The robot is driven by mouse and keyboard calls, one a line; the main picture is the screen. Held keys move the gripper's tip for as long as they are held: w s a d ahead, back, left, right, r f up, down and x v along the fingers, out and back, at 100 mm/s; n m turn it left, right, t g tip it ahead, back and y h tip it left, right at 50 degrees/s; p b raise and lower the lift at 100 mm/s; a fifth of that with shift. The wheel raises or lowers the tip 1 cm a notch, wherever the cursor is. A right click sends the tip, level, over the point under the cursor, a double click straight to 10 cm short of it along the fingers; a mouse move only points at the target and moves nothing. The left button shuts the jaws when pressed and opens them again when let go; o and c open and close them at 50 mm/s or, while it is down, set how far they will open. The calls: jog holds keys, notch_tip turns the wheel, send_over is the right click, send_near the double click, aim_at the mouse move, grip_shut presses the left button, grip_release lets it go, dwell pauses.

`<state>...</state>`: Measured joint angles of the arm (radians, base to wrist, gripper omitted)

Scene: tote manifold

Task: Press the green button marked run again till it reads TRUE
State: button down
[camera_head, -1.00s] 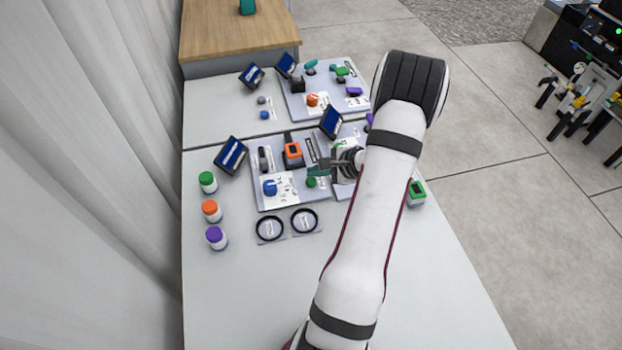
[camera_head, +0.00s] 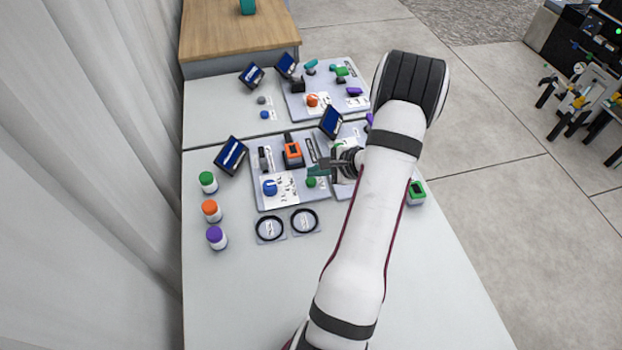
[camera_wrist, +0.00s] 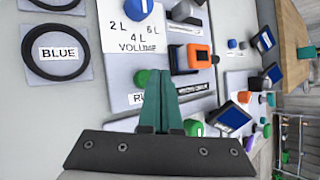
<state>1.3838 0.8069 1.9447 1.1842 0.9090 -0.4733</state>
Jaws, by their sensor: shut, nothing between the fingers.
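The green button (camera_head: 311,182) sits at the lower right of the grey panel in the head view, right of the blue volume knob (camera_head: 269,187). In the wrist view the green button (camera_wrist: 142,77) shows just left of my fingers, partly hidden behind them. A label beginning "RU" is beside it, its end covered. My gripper (camera_head: 317,168) is shut and empty, its teal fingertips (camera_wrist: 161,76) close together. In the head view the fingertips appear just above the button; I cannot tell whether they touch it. The panel's screen (camera_head: 231,155) is blue with unreadable text.
An orange-framed device (camera_head: 292,153) stands on the panel behind my fingers. Two black rings (camera_head: 270,228) lie in front of the panel. Bottles with green, orange and purple caps (camera_head: 211,210) stand at the left. The front of the table is clear.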

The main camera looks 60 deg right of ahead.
aim_at(316, 182)
jog(key=shift+f, duration=0.15)
dwell(0.6)
jog(key=shift+f, duration=0.3)
jog(key=shift+f, duration=0.45)
dwell(0.6)
jog(key=shift+r, duration=0.9)
jog(key=shift+r, duration=2.5)
